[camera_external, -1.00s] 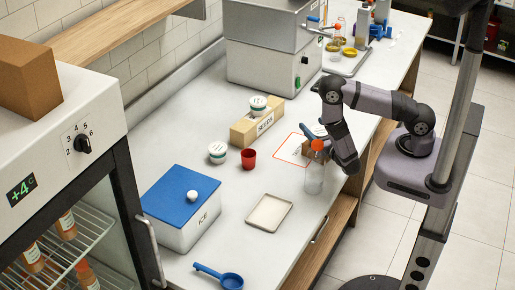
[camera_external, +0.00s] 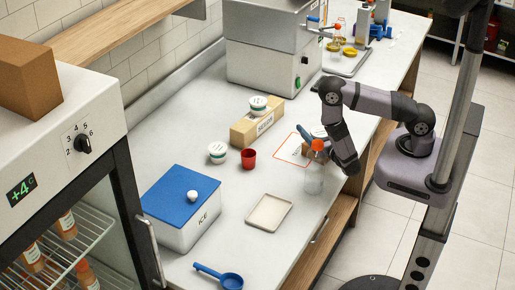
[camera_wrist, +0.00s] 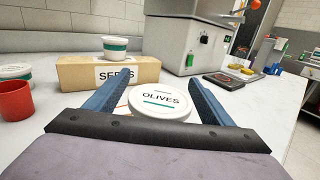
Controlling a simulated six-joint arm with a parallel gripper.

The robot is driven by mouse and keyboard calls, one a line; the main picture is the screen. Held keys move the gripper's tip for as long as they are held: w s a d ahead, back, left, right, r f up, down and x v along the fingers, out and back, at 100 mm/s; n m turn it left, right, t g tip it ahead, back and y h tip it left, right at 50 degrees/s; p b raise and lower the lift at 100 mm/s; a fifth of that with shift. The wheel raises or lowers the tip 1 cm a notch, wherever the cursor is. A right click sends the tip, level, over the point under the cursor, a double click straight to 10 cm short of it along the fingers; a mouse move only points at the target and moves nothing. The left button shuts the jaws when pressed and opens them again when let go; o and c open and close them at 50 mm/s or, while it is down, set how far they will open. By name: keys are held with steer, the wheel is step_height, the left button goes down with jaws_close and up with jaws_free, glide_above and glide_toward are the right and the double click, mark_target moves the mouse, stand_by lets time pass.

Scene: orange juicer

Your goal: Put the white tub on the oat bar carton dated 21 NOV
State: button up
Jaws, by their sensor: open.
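A white tub with a lid reading OLIVES (camera_wrist: 160,101) is between the two blue fingers of my gripper (camera_wrist: 155,84) in the wrist view. The fingers are open, one on each side of the tub; contact is not clear. In the external view my gripper (camera_external: 308,131) is low over the right side of the counter, its fingers partly hidden. Another white tub (camera_external: 258,103) stands on the long carton marked SEEDS (camera_external: 243,133). A third white tub (camera_external: 217,150) stands on the counter. No 21 NOV date is readable.
A red cup (camera_external: 249,159) stands by the third tub. An orange-outlined patch (camera_external: 288,148), a shallow tray (camera_external: 269,212) and a blue-lidded ICE box (camera_external: 180,232) are on the counter.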

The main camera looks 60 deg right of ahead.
steer(key=shift+s+a, duration=0.4)
steer(key=shift+s, duration=0.05)
steer(key=shift+b+v, duration=0.3)
steer(key=shift+v, duration=2.85)
steer(key=shift+s, duration=0.1)
